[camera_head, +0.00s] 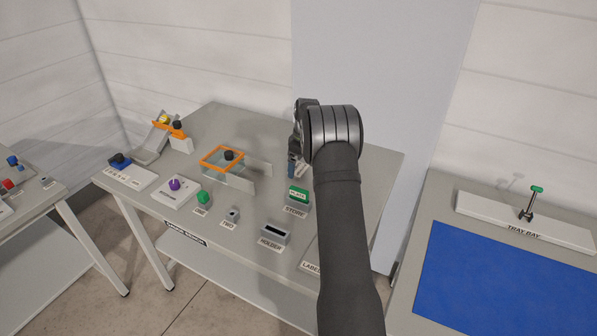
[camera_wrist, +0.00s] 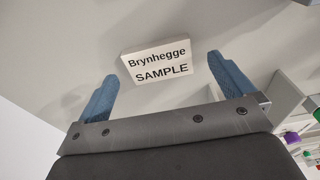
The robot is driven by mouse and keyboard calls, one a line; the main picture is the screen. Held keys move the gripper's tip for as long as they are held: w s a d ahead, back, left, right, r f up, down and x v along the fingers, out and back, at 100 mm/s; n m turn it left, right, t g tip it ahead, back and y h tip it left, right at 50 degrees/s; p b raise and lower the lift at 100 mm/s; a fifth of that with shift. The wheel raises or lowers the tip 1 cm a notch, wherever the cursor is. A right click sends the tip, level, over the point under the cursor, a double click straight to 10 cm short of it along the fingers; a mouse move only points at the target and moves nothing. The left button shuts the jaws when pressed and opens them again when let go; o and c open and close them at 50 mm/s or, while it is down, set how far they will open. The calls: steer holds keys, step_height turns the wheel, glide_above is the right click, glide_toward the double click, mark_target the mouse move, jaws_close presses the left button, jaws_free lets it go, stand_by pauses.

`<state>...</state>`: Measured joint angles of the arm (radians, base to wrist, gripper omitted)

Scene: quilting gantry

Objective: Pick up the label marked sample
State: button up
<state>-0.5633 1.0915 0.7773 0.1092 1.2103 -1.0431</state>
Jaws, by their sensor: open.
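The label (camera_wrist: 158,63) is a small white plate with black print reading "Brynhegge SAMPLE". In the wrist view it lies on the grey bench top, turned slightly, ahead of my gripper. My gripper (camera_wrist: 163,67) is open, with one blue finger to either side of the label; neither finger clearly touches it. I cannot tell the height gap. In the head view my gripper (camera_head: 293,166) is partly hidden by my wrist, over the right back part of the bench, and I cannot make out the label there.
An orange frame with a dark knob (camera_head: 223,158), a green block on the store stand (camera_head: 298,195), a holder (camera_head: 275,234) and a purple knob (camera_head: 174,184) stand on the bench (camera_head: 255,125). A blue-topped tray bay (camera_head: 500,280) is at the right. The bench's back is clear.

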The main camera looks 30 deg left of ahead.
steer(key=shift+a+f, duration=0.1)
steer(key=shift+f, duration=0.75)
steer(key=c, duration=1.1)
steer(key=shift+o, duration=0.2)
steer(key=shift+r, duration=0.15)
